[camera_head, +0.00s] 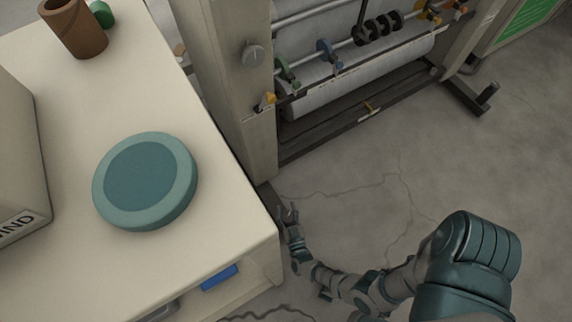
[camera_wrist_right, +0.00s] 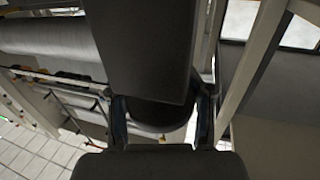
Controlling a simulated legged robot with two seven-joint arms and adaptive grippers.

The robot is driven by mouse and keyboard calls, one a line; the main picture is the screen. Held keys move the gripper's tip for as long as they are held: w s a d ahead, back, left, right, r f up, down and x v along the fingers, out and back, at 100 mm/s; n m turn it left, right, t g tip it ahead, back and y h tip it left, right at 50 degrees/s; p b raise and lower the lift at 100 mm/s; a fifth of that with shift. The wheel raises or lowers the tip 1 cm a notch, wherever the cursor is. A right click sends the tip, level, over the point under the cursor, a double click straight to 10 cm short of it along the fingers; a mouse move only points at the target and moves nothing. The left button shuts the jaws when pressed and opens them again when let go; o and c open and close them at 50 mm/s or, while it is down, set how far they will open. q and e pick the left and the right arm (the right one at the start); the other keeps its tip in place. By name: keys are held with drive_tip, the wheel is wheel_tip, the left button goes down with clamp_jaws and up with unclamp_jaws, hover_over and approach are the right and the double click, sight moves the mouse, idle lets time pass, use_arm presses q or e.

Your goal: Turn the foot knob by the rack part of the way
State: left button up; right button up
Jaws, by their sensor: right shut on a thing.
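The rack (camera_head: 255,90) stands beyond the table, and its dark near foot (camera_head: 267,193) sticks out past the table's right corner. My right gripper (camera_head: 288,210) is low by the end of that foot. In the right wrist view, a dark round foot knob (camera_wrist_right: 160,118) sits under the dark foot bar (camera_wrist_right: 145,50). The two fingers of my right gripper (camera_wrist_right: 162,103) are shut on the knob, one on each side. In the head view I cannot make out this knob at the gripper. My left gripper is not in view.
The pale table (camera_head: 75,265) fills the left, close beside my right arm. It carries a teal round disc (camera_head: 145,180), a brown cup (camera_head: 75,30) and a grey box (camera_head: 18,150). The rack's other foot (camera_head: 466,94) is at the upper right. The floor (camera_head: 400,180) between is clear.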

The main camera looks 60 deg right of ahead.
drive_tip(key=shift+s+a+f, duration=0.3)
drive_tip(key=shift+f, duration=0.05)
drive_tip(key=o, duration=0.8)
drive_tip(key=shift+o, duration=0.4)
drive_tip(key=shift+w+r, duration=0.1)
drive_tip(key=shift+r, duration=0.05)
